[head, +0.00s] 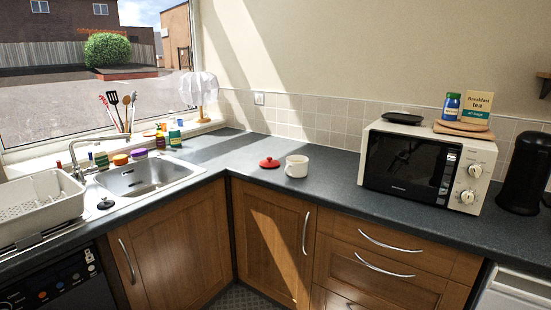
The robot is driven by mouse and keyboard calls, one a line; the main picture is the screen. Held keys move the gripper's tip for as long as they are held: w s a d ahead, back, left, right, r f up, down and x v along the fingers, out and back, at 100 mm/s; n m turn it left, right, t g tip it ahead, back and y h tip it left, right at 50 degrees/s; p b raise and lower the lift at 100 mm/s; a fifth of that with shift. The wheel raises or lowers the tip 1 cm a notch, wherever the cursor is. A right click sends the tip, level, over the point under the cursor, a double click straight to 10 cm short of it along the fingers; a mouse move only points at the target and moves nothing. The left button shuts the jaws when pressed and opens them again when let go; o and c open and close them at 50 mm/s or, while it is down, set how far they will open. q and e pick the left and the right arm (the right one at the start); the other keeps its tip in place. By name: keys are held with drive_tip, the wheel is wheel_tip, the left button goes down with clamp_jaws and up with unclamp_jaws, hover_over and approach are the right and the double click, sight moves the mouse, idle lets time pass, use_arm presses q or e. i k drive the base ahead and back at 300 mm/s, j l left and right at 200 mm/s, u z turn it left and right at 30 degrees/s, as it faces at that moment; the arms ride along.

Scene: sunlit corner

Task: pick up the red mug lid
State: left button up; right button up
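The red mug lid (269,163) lies on the dark grey countertop (235,150) near the corner, with a small knob on top. A narrow gap seems to part the lid from the mug. Neither of my grippers shows in the head view.
A microwave (428,167) stands to the right, with a board, a tea box and a jar on top. A sink (150,176) and a dish rack (41,203) are at left. Counter around the lid is mostly clear.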

sight(270, 163)
drive_tip(key=i+j+z, duration=0.15)
drive_tip(key=i+j, duration=0.2)
drive_tip(key=i, duration=0.2)
drive_tip(key=i+j+z, duration=0.15)
drive_tip(key=i+j, duration=0.25)
drive_tip(key=i, duration=0.1)
